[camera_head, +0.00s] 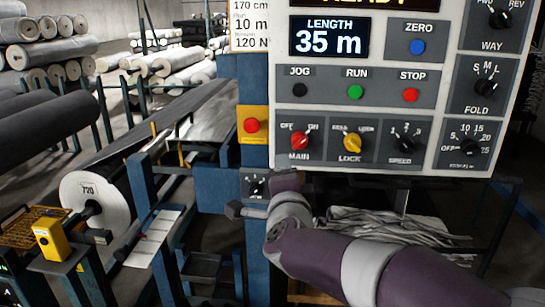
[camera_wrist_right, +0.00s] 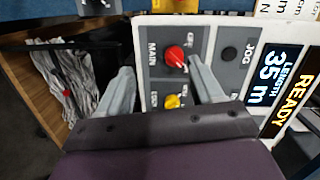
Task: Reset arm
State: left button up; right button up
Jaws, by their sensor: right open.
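My right arm comes in from the lower right of the head view, with its gripper (camera_head: 262,203) just below the bottom edge of the white control panel (camera_head: 385,165). In the right wrist view the two grey fingers of this gripper (camera_wrist_right: 161,66) stand apart with nothing held. The red MAIN knob (camera_wrist_right: 174,56) shows between them, and it also shows in the head view (camera_head: 299,141). The yellow LOCK knob (camera_head: 351,143) is beside it and also shows in the wrist view (camera_wrist_right: 172,101). Contact with the panel cannot be made out. My left gripper is not in view.
The panel also has a green RUN button (camera_head: 355,92), a red STOP button (camera_head: 410,94) and a display (camera_head: 329,37) reading 35 m. A red button on a yellow box (camera_head: 252,126) is left of the panel. A large roll (camera_head: 97,203) and machine frame stand at left.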

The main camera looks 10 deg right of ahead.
jog(key=s+a+f+n+g+y, duration=0.25)
jog(key=s+f+n+g, duration=0.2)
jog(key=f+n, duration=0.4)
jog(key=s+a+f+n+g+y, duration=0.2)
jog(key=s+f+n+g+y, duration=0.25)
jog(key=f, duration=0.65)
jog(key=s+d+f+n+g+h, duration=0.2)
jog(key=s+d+f+n+g, duration=0.1)
jog(key=s+d+f, duration=0.3)
jog(key=s+d+f+n+g+h, duration=0.2)
jog(key=s+d+f+n+g, duration=0.15)
jog(key=s, duration=0.55)
notch_tip(320, 180, up, 12)
jog(key=m+p, duration=0.1)
jog(key=p, duration=1.2)
jog(key=shift+w+d+r, duration=0.25)
jog(key=shift+w, duration=0.2)
